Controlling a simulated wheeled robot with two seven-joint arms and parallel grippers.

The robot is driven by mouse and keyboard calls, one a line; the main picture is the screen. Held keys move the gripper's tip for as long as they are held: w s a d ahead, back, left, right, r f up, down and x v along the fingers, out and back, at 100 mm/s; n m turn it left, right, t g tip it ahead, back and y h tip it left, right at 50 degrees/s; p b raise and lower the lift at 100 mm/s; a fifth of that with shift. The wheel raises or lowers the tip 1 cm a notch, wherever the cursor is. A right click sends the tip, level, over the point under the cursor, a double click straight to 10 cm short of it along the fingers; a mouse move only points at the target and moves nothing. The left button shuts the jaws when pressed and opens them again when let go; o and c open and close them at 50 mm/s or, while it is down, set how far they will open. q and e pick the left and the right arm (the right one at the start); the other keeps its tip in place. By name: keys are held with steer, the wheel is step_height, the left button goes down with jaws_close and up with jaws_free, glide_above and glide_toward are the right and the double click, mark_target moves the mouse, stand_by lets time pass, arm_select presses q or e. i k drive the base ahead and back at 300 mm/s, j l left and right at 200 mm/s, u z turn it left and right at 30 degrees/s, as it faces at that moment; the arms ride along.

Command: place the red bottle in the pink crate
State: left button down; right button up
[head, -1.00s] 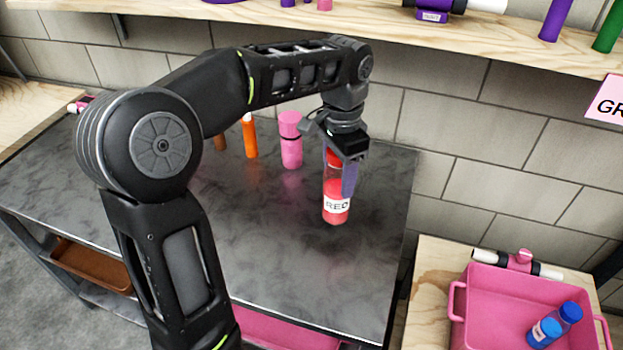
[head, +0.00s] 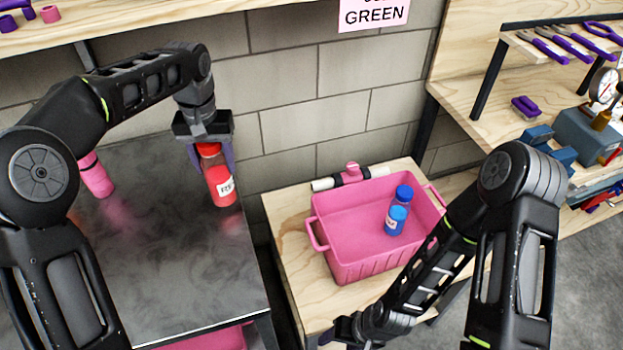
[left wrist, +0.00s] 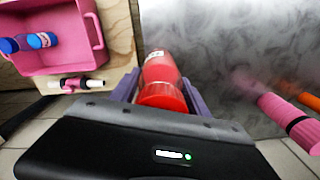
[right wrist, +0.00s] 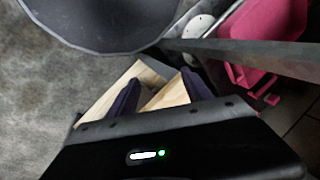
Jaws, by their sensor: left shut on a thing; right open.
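The red bottle (head: 219,184) has a red cap and a white label. It is upright, slightly tilted in the head view, over the dark metal table. My left gripper (head: 211,158) is shut on its upper part; the left wrist view shows the bottle (left wrist: 160,75) between the purple fingers. I cannot tell whether its base touches the table. The crate also shows in the left wrist view (left wrist: 82,58). My right gripper (right wrist: 155,92) is open and empty, low in front of the wooden table.
A pink bottle (head: 95,175) stands on the metal table (head: 180,270) at the left. A white and pink tool (head: 350,177) lies behind the crate. A gap separates the two tables. A workbench with tools (head: 590,140) is at the far right.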

mark_target(352, 243)
steer(key=i+l, duration=0.1)
steer(key=l, duration=0.4)
steer(key=i+l, duration=0.1)
steer(key=l, duration=0.4)
steer(key=i+l, duration=0.15)
steer(key=l, duration=0.35)
steer(key=i+l, duration=0.1)
steer(key=l, duration=0.4)
steer(key=i+l, duration=0.1)
steer(key=l, duration=0.4)
